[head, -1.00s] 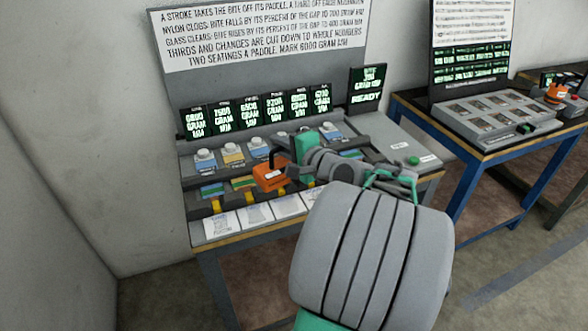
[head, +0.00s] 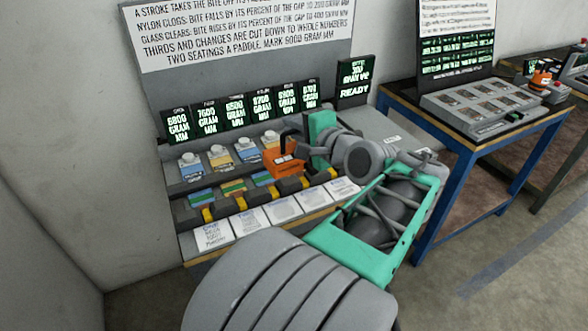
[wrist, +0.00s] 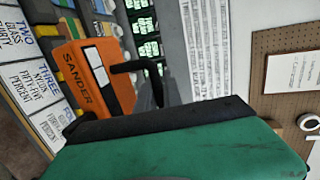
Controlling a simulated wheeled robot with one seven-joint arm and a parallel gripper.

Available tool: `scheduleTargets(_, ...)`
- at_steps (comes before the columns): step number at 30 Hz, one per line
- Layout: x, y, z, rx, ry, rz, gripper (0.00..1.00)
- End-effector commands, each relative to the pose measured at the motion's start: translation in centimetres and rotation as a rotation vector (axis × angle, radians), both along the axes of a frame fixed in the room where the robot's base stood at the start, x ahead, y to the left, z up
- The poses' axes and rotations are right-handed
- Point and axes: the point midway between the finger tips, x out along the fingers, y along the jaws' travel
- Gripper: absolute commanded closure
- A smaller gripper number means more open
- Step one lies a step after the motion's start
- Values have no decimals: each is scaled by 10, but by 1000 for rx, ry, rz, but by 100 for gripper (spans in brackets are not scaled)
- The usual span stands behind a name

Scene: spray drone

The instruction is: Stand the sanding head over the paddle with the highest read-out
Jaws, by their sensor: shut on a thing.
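The orange sanding head (head: 287,163), marked SANDER in the wrist view (wrist: 92,85), is upright in my shut gripper (head: 303,147), held by its dark handle. It is above the lower row of coloured strips, right of the third strip (head: 262,178); I cannot tell whether it touches anything. Green read-outs stand behind: the first (head: 175,125) reads about 6800, the second (head: 206,118) about 7600, the fourth (head: 262,104) seemingly 8200 or 9200.
Blocks with pale round tops (head: 218,153) stand in a row behind the strips. White labelled cards (head: 247,222) line the front edge. A separate read-out (head: 353,82) says READY. A blue table (head: 478,143) with a tray stands to the right.

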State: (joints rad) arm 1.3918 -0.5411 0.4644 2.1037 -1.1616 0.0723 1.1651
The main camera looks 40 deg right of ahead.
Motion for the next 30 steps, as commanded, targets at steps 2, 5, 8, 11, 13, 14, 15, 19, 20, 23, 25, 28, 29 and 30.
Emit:
scheduleTargets(2,-2,-1,-11,0,0,-18,100)
scheduleTargets(5,3,-8,-18,-1,6,-32,100)
scheduleTargets(8,21,-18,-27,4,13,-28,100)
scheduleTargets(11,44,-33,-39,6,12,-27,100)
scheduleTargets(13,60,-44,-48,5,12,-28,100)
scheduleTargets(14,66,-50,-51,4,12,-29,100)
scheduleTargets(15,75,-55,-56,3,12,-29,100)
scheduleTargets(19,94,-69,-87,5,12,-31,100)
scheduleTargets(20,97,-72,-92,4,12,-31,100)
scheduleTargets(23,106,-79,-103,1,11,-33,100)
scheduleTargets(25,109,-81,-108,1,11,-33,100)
scheduleTargets(28,115,-84,-118,2,11,-33,100)
scheduleTargets(29,114,-84,-123,4,12,-33,100)
scheduleTargets(30,113,-84,-131,4,12,-34,100)
